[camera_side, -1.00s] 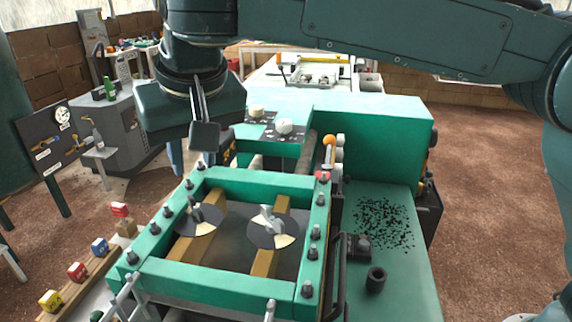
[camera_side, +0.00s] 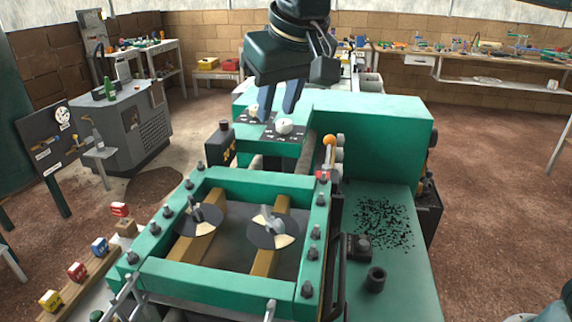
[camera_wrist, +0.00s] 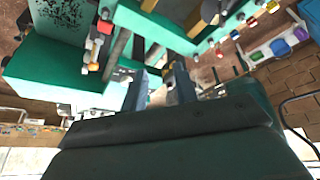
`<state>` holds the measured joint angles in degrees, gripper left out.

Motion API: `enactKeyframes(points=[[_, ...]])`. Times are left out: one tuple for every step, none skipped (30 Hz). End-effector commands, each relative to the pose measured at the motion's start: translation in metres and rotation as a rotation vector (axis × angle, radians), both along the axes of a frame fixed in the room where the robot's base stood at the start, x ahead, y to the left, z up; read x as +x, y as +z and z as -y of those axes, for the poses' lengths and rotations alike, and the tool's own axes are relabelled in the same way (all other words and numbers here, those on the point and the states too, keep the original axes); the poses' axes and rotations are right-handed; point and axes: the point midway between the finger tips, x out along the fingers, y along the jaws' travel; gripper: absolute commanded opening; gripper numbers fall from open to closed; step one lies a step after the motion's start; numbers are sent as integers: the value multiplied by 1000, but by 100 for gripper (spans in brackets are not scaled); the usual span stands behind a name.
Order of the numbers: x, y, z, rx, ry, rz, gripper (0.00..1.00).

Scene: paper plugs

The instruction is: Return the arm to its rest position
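My gripper (camera_side: 278,108) hangs at the top centre of the side view, over the back part of the green machine. Its two fingers point down and stand apart with nothing held between them. In the wrist view my gripper (camera_wrist: 160,95) also shows two separated fingers, with the machine beyond them. Just below the fingers in the side view is a panel with two pale knobs, one of them a white knob (camera_side: 284,126). I cannot tell the exact gap between fingertips and panel.
A green frame (camera_side: 222,281) with bolts stands in front and holds two black-and-cream dials (camera_side: 272,229). An orange-tipped lever (camera_side: 329,141) stands right of the panel. Coloured blocks (camera_side: 77,271) line the left rail. Open floor lies to the right.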

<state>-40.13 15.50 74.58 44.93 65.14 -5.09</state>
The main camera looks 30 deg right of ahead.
Motion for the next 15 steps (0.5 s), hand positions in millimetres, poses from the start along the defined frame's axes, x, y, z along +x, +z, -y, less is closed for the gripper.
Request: enactKeyframes(points=[[-3, 4, 19, -2, -5, 5, 29], [-6, 6, 28, -4, -4, 8, 29], [-9, 8, 40, -6, -5, 10, 29], [-13, 8, 49, -8, -4, 12, 29], [-16, 9, 58, -10, -4, 13, 29], [-20, 10, 69, -11, -3, 16, 29], [-24, 10, 78, -13, -3, 18, 29], [-28, 10, 86, -14, -3, 20, 29], [-34, 10, 97, -15, -3, 21, 29], [-38, 10, 105, -16, -2, 22, 29], [-43, 10, 112, -17, -3, 24, 29], [-49, 9, 122, -17, -2, 27, 29], [-54, 8, 129, -17, -2, 29, 29], [-59, 7, 136, -18, -3, 29, 29], [-67, 5, 145, -18, -1, 30, 29]])
